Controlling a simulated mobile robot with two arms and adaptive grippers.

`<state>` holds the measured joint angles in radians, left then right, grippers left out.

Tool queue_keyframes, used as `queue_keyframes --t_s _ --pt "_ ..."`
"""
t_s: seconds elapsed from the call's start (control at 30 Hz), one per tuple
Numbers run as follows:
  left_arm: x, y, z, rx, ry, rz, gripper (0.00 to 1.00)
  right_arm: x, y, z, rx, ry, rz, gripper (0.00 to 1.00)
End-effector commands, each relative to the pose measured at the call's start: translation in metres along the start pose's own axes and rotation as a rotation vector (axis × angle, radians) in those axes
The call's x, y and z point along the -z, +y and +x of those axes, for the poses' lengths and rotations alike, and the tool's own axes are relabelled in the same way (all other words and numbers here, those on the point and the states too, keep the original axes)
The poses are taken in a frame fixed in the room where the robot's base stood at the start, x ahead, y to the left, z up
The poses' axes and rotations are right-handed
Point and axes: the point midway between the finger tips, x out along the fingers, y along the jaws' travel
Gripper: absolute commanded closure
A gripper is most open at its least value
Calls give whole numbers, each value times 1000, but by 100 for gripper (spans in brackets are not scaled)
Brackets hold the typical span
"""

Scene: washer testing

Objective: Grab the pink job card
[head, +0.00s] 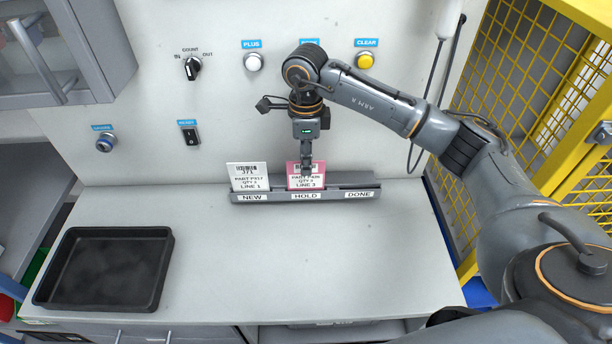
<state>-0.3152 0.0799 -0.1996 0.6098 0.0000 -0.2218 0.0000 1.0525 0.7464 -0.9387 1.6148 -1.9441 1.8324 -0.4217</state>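The pink job card (294,183) stands upright in the HOLD slot of a grey card rack (268,197) at the back of the counter. It reads LINE 3. My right gripper (306,166) points down from above, its fingers at the card's top edge and covering part of its upper print. The fingers show as one narrow shape, so I cannot tell whether they are closed on the card. A white card (248,177) reading LINE 1 stands in the NEW slot to the left. The DONE slot is empty. My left gripper is not in view.
An empty black tray (160,262) lies on the left of the white counter (240,270); the counter's middle is clear. The wall behind has a black selector knob (192,68), a white button (254,62) and a yellow button (365,61). A yellow mesh fence (525,75) stands at right.

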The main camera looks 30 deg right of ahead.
Motion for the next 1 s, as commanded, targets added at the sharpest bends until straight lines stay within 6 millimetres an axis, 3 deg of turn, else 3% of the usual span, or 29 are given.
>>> queue_keyframes --t_s 0.17,0.37,0.53,0.77,0.93,1.0 --pt "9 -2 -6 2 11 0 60 0 0 11 -2 0 1 70" --pt "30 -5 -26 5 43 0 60 2 -2 38 -5 1 1 70" --pt "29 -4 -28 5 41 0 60 2 -3 57 -1 0 0 70" --pt "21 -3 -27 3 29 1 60 1 -3 60 1 -1 -1 70" --pt "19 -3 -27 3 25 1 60 1 -3 60 1 -1 -1 100" --pt "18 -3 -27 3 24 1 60 1 -3 59 1 -1 -1 100"
